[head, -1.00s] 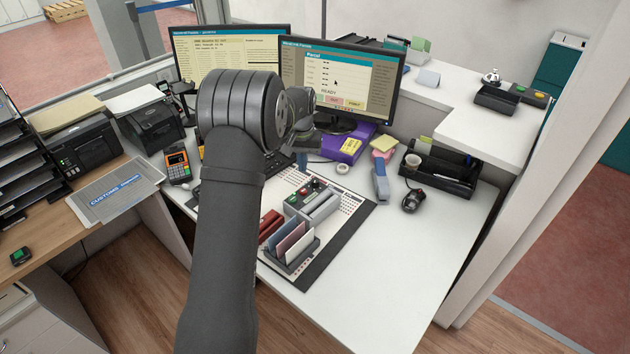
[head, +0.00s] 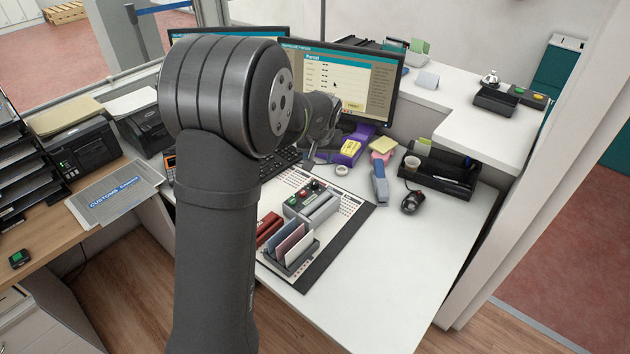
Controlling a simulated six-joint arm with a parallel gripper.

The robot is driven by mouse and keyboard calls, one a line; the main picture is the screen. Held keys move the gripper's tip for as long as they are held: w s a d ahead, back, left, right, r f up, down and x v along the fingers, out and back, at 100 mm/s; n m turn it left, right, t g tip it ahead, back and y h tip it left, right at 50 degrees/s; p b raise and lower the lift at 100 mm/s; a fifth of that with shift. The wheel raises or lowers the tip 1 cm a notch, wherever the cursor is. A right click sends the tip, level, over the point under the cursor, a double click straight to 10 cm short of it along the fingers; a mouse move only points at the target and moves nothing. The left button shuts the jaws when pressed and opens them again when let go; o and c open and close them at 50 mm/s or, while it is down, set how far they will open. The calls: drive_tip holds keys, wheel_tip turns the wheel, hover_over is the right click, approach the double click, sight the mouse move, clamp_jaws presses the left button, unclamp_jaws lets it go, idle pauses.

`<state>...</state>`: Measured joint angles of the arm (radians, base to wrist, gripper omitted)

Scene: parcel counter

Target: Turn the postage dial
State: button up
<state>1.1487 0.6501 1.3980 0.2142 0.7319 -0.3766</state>
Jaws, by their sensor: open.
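The grey postage device (head: 320,211) sits on the patterned desk mat, in the middle of the head view. Small red, dark and green controls show on its upper face. My arm comes up from the bottom, left of the device. My gripper (head: 309,158) is partly seen below my wrist, above the far end of the mat. It is open, small in the view and apart from the device. I see nothing in it.
A card holder (head: 290,252) and a red stapler-like object (head: 268,228) stand just in front of the device. A keyboard (head: 277,163) and monitor (head: 350,80) are behind. A tape roll (head: 341,170) and blue-grey stapler (head: 380,184) lie right. The right front desk is clear.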

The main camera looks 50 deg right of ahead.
sight(315, 182)
drive_tip(key=x, duration=1.6)
drive_tip(key=shift+d+f, duration=0.1)
drive_tip(key=shift+f, duration=0.15)
drive_tip(key=shift+c, duration=0.2)
drive_tip(key=c, duration=1)
